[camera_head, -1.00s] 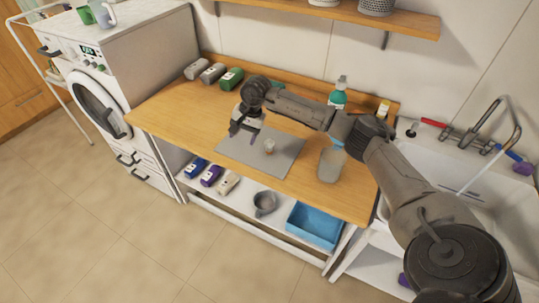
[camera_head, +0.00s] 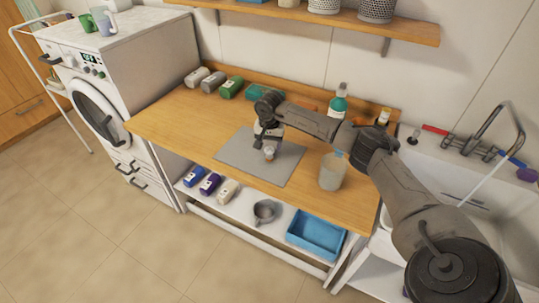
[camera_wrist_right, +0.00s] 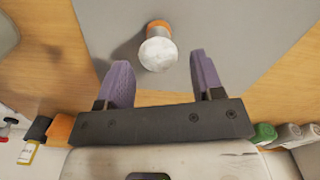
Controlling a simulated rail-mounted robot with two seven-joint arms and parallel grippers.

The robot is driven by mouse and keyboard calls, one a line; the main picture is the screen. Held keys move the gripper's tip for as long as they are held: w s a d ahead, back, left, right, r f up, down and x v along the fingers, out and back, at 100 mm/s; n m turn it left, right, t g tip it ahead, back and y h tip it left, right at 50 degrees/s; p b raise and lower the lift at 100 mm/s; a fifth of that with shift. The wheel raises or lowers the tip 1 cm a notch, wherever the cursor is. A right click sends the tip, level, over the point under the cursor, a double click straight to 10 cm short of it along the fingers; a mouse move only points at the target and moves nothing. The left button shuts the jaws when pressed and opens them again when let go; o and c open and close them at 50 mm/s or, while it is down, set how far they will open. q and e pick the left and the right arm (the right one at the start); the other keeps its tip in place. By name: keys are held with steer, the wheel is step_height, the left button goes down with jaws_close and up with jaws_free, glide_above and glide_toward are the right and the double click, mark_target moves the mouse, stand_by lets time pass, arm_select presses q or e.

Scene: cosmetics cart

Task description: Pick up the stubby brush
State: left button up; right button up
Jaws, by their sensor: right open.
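The stubby brush (camera_head: 268,153) stands on the grey mat (camera_head: 287,165) on the wooden worktop. In the right wrist view the brush (camera_wrist_right: 158,50) shows a round white top and an orange and grey part behind it. My right gripper (camera_head: 265,143) is over the mat, right at the brush, and partly covers it in the head view. In the wrist view its two purple fingers (camera_wrist_right: 160,76) are apart, with the brush a little ahead of the gap and nothing held. My left gripper is not in view.
A cloudy container (camera_head: 332,172) and a teal bottle (camera_head: 339,103) stand right of the mat. Several bottles, including a green one (camera_head: 231,88), lie at the back left. A blue tray (camera_head: 316,233) and a grey mug (camera_head: 265,211) are on the lower shelf. The worktop's left part is clear.

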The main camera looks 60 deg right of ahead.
mark_target(270, 155)
steer(key=shift+s+a+f+p, duration=0.1)
steer(key=shift+f+p, duration=0.05)
steer(key=shift+f, duration=1.2)
steer(key=shift+a+f+p, duration=0.1)
steer(key=shift+f+p, duration=0.05)
steer(key=shift+f, duration=1.15)
steer(key=shift+c, duration=0.3)
steer(key=c, duration=0.9)
